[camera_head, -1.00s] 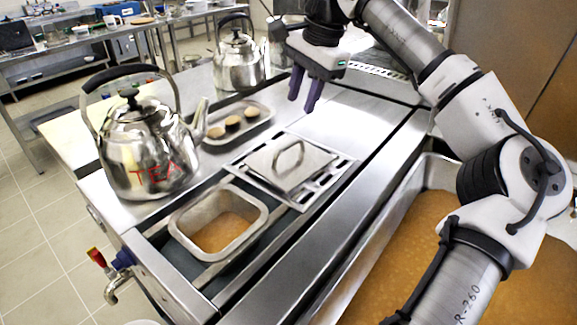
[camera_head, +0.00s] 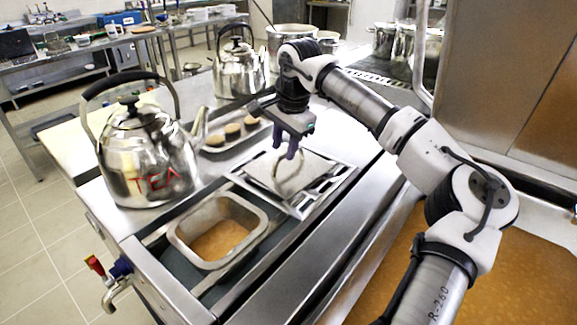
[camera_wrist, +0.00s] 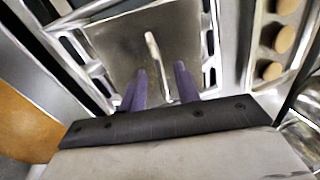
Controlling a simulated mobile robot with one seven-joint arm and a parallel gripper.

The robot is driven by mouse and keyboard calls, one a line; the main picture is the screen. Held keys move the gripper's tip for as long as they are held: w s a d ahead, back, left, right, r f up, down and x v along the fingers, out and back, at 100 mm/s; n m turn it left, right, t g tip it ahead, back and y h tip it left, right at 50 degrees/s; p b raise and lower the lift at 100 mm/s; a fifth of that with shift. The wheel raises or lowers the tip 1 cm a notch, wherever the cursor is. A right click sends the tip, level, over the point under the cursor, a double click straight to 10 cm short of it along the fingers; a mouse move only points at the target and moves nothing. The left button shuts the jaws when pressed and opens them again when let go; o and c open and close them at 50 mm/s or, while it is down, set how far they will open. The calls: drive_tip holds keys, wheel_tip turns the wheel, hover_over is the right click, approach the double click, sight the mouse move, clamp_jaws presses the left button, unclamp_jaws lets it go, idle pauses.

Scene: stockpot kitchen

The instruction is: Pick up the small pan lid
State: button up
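The small pan lid (camera_head: 312,171) is a flat, square metal plate with an upright loop handle (camera_head: 284,184). It lies on a slotted metal frame set in the counter. My gripper (camera_head: 286,151) is just above the lid, pointing down at the handle. In the wrist view the two purple fingers (camera_wrist: 160,88) are apart, and the lid (camera_wrist: 108,42) is below them. The handle (camera_wrist: 152,50) runs into the gap between the fingers. I see no finger pressed on the handle. The lower end of the handle is partly hidden by the fingers in the wrist view.
An open rectangular pan (camera_head: 262,222) with brown contents is in front of the lid. A kettle marked TEA (camera_head: 148,165) stands at left, another kettle (camera_head: 238,72) behind. A tray (camera_head: 212,152) of round brown items lies behind the lid. A large brown-filled basin (camera_head: 500,270) is at right.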

sight(283, 155)
drive_tip(key=f, duration=0.4)
drive_tip(key=shift+w+a+p, duration=0.2)
drive_tip(key=shift+a+p, duration=0.1)
clamp_jaws()
drive_tip(key=shift+r, duration=0.1)
drive_tip(key=shift+r, duration=0.1)
